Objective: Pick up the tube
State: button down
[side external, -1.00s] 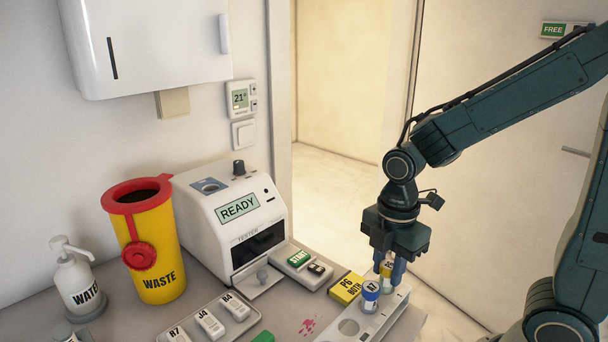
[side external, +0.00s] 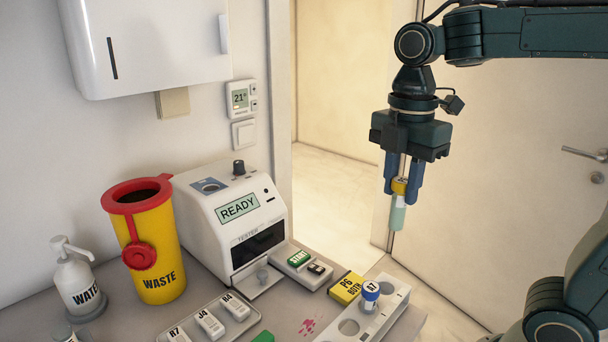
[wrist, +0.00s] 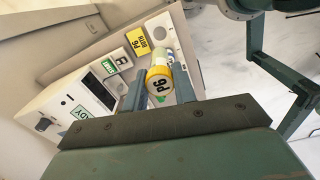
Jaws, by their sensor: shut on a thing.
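My gripper (side external: 402,180) is shut on a yellow-capped tube (side external: 397,212) and holds it upright in the air above the rack. The tube has a pale green lower part. In the wrist view its yellow cap (wrist: 159,82) reads P6 and sits between the two blue fingers. The white rack (side external: 391,313) stands at the right end of the counter with empty holes. A blue-capped tube marked A7 (side external: 369,296) stands in it, apart from my gripper.
A yellow block marked P6 BOTH (side external: 346,288) lies left of the rack. The white tester (side external: 215,222) shows READY, with a START button (side external: 298,258) in front. A tray (side external: 240,326) with several labelled pieces, a yellow waste bin (side external: 155,250) and a water bottle (side external: 77,283) stand further left.

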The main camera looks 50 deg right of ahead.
jog(key=shift+r, duration=1.1)
jog(key=shift+w+f, duration=0.1)
jog(key=shift+w+d+f+m, duration=0.1)
jog(key=shift+w+f+m, duration=0.2)
jog(key=shift+w+f, duration=0.15)
jog(key=w+d+f+m, duration=0.4)
jog(key=w+f+m, duration=0.3)
jog(key=w+f, duration=0.5)
jog(key=d+f+m, duration=0.2)
jog(key=f+m, duration=0.2)
jog(key=f, duration=0.5)
jog(key=w+d+f+m, duration=0.1)
jog(key=f+m, duration=0.3)
jog(key=f, duration=0.5)
jog(key=shift+w+d, duration=0.25)
jog(key=shift+d, duration=0.4)
jog(key=shift+r, duration=0.15)
